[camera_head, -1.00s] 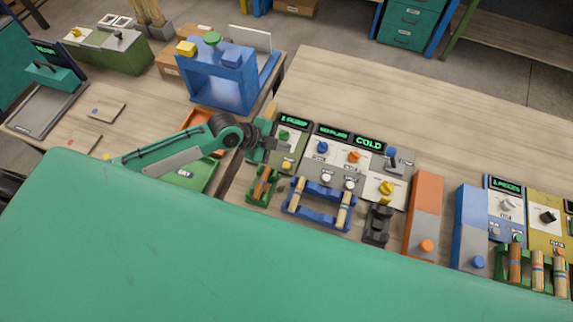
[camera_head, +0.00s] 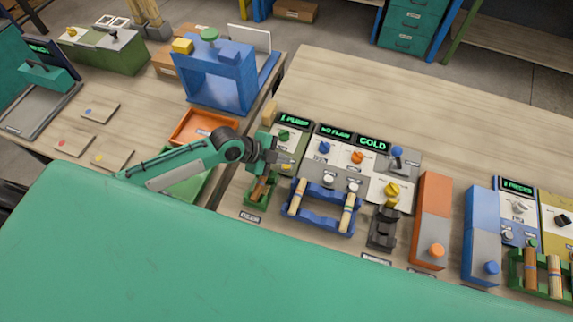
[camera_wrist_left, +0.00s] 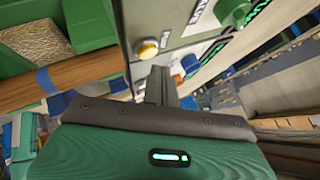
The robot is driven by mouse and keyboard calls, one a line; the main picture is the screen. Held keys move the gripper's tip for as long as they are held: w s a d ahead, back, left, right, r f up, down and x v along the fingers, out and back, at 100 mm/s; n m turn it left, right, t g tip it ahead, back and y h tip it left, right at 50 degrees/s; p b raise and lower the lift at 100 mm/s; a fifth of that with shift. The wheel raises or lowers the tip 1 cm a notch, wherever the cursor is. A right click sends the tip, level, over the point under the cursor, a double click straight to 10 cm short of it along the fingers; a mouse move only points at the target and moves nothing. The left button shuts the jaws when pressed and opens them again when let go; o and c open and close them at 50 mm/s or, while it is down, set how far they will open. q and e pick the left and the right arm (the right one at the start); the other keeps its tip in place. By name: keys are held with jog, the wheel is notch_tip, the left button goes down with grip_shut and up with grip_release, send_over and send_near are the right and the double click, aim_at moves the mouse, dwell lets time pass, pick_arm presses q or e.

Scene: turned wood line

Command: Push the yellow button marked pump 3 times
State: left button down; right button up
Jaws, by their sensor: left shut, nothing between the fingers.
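The yellow button (camera_wrist_left: 148,48) shows in the left wrist view as a round cap in a pale ring on a light panel. Its panel (camera_head: 292,139) in the head view has a green knob (camera_head: 284,135) and a dark display (camera_head: 294,121) that reads "1 PUMP" in green. My left gripper (camera_wrist_left: 160,78) is shut and empty, its fingertips close to the button, just below it in the wrist picture. I cannot tell whether they touch it. In the head view the left gripper (camera_head: 284,159) is over the lower part of this panel and mostly hides the button. My right gripper is not in view.
Just right stand a panel with blue and orange knobs (camera_head: 357,157) and a blue rack (camera_head: 322,219) holding wooden pieces. A green holder (camera_head: 250,190) sits below the gripper. An orange tray (camera_head: 203,125) lies left. Bare table (camera_head: 400,110) lies behind the panels.

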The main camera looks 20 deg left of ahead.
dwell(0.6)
pick_arm(q)
jog(key=shift+f, duration=0.1)
dwell(0.9)
jog(key=shift+f+b, duration=0.4)
jog(key=shift+b, duration=0.05)
jog(key=shift+f+b, duration=0.3)
jog(key=shift+f, duration=0.05)
dwell(0.4)
dwell(0.4)
jog(key=shift+r+p, duration=0.55)
jog(key=shift+r, duration=0.25)
